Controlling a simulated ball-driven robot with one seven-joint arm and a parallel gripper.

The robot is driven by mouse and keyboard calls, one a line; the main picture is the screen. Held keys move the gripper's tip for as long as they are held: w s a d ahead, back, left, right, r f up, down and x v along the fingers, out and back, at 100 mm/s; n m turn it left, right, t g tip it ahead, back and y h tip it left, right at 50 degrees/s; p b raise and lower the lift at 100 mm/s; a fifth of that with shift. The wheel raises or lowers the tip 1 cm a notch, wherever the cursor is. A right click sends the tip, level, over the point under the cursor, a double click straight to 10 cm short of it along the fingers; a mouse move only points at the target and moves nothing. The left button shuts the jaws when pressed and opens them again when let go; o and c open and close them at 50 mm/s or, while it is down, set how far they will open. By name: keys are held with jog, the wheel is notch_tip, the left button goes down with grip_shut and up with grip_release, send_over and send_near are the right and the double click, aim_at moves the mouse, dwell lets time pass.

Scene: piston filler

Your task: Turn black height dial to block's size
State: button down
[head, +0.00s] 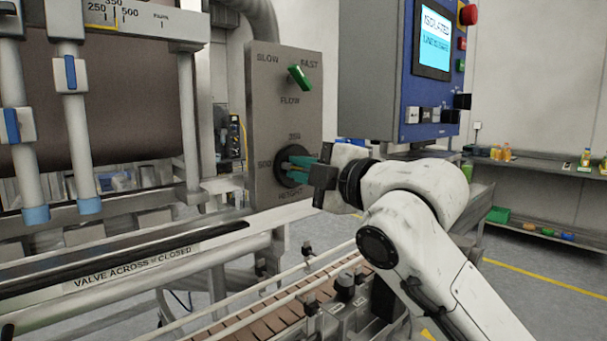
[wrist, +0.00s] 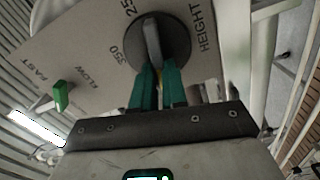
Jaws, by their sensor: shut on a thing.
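The black height dial (head: 286,165) is on the lower part of a grey panel, with numbers around it and the word HEIGHT below. In the wrist view the dial (wrist: 158,40) shows its raised grey bar between my fingers. My gripper (head: 298,166) is shut on that bar, its teal fingers (wrist: 156,78) on either side. In the wrist view the 350 and part of another number show beside the dial. The dial's exact setting cannot be read. The size block (head: 100,12) may be the plate at top left marked 250, 350 and 500, with a yellow frame around 250.
A green flow lever (head: 299,77) sits above the dial, between SLOW and FAST. A blue cabinet with a screen (head: 435,38) stands to the right. A conveyor (head: 290,310) with rails runs below my arm. White valve pipes (head: 75,110) stand at left.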

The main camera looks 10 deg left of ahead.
jog(key=shift+f+n, duration=0.2)
jog(key=shift+n, duration=0.2)
jog(key=c, duration=1.2)
grip_release()
jog(key=shift+r, duration=0.1)
jog(key=shift+o, duration=0.2)
jog(key=b+v, duration=0.1)
jog(key=v, duration=0.9)
jog(key=shift+s+d, duration=0.3)
